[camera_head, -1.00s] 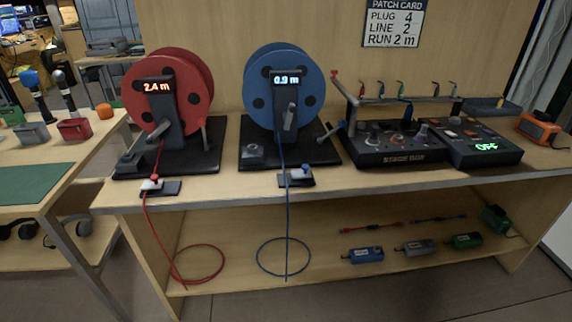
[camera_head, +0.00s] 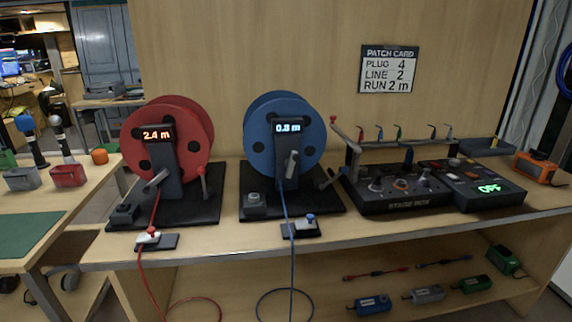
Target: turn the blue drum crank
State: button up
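The blue drum (camera_head: 262,128) stands upright on a black base (camera_head: 268,212) in the middle of the bench, in the head view. A dark post in front of it carries a display (camera_head: 289,128) reading 0.8 m. The grey crank (camera_head: 291,164) sits on the post below the display and stands nearly upright. A dark lever (camera_head: 330,179) slants at the right side of the base. A blue cable (camera_head: 286,210) runs down from the drum through a small clamp (camera_head: 301,227) with a blue knob. My gripper is not in view, so its relation to the crank cannot be seen.
The red drum (camera_head: 180,125), reading 2.4 m, stands to the left. The stage box (camera_head: 400,203) is close on the right, with a red-tipped arm and rack above it. A patch card (camera_head: 389,69) reads plug 4, line 2, run 2 m. Cables hang over the front edge.

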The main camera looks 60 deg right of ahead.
aim_at(290, 163)
jog(key=i+j+z, duration=0.25)
jog(key=i, duration=0.35)
jog(key=i+j+z, duration=0.3)
jog(key=i+j, duration=0.15)
jog(key=i, duration=0.1)
